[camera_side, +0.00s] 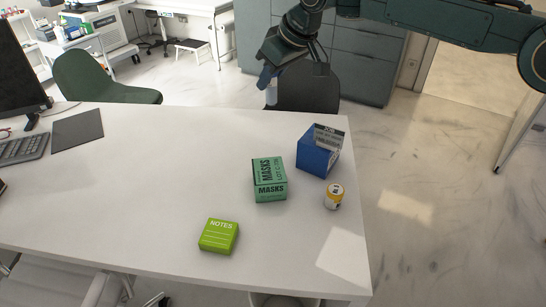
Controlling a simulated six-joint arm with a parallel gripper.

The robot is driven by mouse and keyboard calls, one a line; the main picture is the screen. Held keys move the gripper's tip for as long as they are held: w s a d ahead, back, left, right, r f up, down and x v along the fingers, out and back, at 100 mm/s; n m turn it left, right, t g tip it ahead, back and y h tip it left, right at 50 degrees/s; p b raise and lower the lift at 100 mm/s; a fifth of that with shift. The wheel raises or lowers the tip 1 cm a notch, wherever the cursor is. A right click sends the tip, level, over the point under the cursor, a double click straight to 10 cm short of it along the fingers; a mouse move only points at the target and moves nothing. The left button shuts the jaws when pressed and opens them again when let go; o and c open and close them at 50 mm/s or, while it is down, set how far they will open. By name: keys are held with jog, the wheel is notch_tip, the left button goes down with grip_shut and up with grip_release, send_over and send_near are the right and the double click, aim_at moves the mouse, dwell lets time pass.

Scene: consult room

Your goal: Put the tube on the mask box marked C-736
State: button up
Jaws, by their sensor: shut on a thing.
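My gripper (268,78) is shut on a small tube (271,96), held upright above the far edge of the desk. The tube's lower part looks pale and clear, with blue above it near the fingers. A green box (270,188) printed MASKS stands on the right half of the desk, nearer the camera than my gripper.
A small yellow and white jar (333,197) is close by. A green notes block (218,236) lies nearer the front. The white desk (160,170) is clear at middle left.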

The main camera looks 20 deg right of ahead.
jog(key=shift+a, duration=0.45)
send_over(269, 170)
notch_tip(269, 170, down, 16)
dwell(0.3)
jog(key=shift+r, duration=0.1)
jog(key=shift+f, duration=2.1)
jog(key=shift+f, duration=0.15)
jog(key=o, duration=1)
jog(key=shift+o, duration=0.2)
